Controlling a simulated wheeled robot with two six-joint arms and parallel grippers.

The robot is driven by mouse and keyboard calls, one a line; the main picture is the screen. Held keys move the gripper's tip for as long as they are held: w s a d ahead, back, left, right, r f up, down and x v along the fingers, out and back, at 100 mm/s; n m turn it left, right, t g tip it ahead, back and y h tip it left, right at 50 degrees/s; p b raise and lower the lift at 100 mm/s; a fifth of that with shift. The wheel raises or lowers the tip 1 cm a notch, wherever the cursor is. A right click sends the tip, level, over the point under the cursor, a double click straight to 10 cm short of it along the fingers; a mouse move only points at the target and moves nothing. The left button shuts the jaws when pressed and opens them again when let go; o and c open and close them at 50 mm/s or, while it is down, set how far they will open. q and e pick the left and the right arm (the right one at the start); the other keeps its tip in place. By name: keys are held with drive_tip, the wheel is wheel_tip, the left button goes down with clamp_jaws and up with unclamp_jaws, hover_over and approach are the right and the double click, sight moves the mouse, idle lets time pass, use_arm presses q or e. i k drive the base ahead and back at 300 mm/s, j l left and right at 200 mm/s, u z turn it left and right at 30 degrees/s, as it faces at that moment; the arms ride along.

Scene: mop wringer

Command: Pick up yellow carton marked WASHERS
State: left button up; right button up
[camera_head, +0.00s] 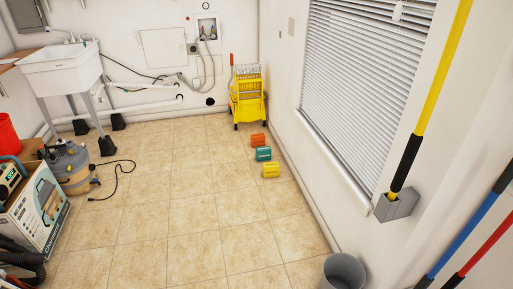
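A small yellow carton (271,170) sits on the tiled floor near the right wall. It is the nearest of three small cartons in a row; its lettering is too small to read. A teal carton (263,154) stands just behind it, and an orange carton (258,140) behind that. Neither of my grippers shows in the head view.
A yellow mop wringer bucket (246,96) stands behind the cartons. A grey bin (343,272) is at the bottom right. A vacuum (72,166), its box (38,212) and a black cord (117,180) are at left. The middle tiles (165,210) are clear.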

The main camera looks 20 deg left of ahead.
sight(270, 169)
drive_tip(key=i+j, duration=0.6)
drive_tip(key=j, duration=0.25)
drive_tip(key=i+j+u, duration=0.1)
drive_tip(key=i+j, duration=0.55)
drive_tip(key=j, duration=0.2)
drive_tip(key=i+j, duration=0.65)
drive_tip(key=j, duration=0.15)
drive_tip(key=u, duration=1.35)
drive_tip(key=z, duration=1.7)
